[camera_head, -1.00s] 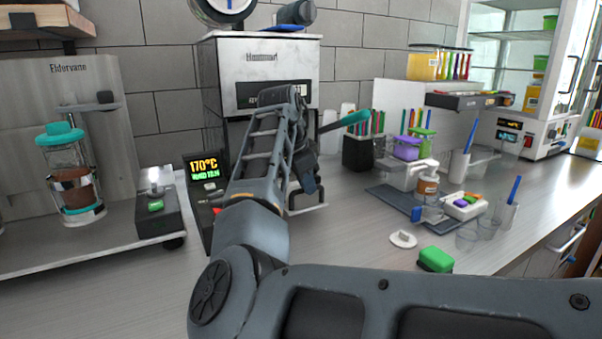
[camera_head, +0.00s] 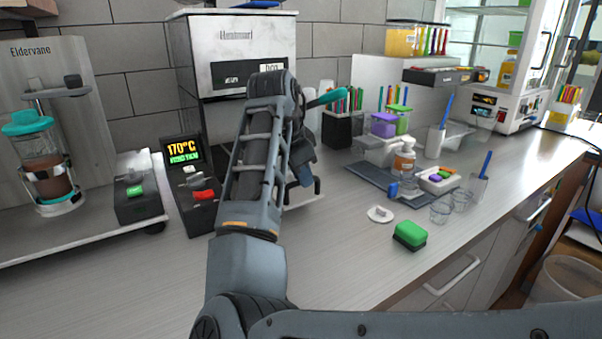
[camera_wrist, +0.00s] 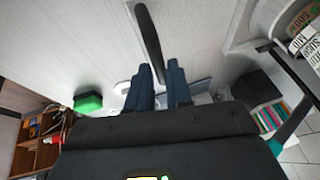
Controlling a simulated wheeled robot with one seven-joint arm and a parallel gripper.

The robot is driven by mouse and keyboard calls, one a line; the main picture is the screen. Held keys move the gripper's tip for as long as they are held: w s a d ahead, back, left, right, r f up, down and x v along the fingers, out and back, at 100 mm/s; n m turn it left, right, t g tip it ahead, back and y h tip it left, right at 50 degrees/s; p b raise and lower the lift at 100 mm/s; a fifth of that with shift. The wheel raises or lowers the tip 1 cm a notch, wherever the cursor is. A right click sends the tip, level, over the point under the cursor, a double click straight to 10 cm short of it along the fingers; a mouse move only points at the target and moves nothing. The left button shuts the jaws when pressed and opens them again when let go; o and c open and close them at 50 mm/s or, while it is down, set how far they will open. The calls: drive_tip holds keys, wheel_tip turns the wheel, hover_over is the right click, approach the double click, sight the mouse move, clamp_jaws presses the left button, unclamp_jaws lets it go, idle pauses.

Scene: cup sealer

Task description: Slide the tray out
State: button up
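The cup sealer (camera_head: 235,45) is a pale metal machine with a dark front at the back of the counter. A thin metal edge, apparently of its tray (camera_head: 319,190), shows low at the right of my arm. In the wrist view, a long black bar (camera_wrist: 147,32), apparently the tray's handle, runs down between my dark blue fingers. My gripper (camera_wrist: 160,82) appears shut on this bar, with a finger on each side.
A teal-handled lever (camera_head: 325,98) sticks out to the right above the tray. A panel reading 170°C (camera_head: 182,150) stands left of my arm. A black pen holder (camera_head: 338,130), white disc (camera_head: 380,214) and green sponge (camera_head: 409,236) are to the right. The front counter is clear.

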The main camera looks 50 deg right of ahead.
drive_tip(key=o, duration=0.3)
drive_tip(key=shift+o, duration=0.2)
drive_tip(key=b+v, duration=0.1)
drive_tip(key=v, duration=0.6)
drive_tip(key=shift+r, duration=0.35)
drive_tip(key=shift+a, duration=0.1)
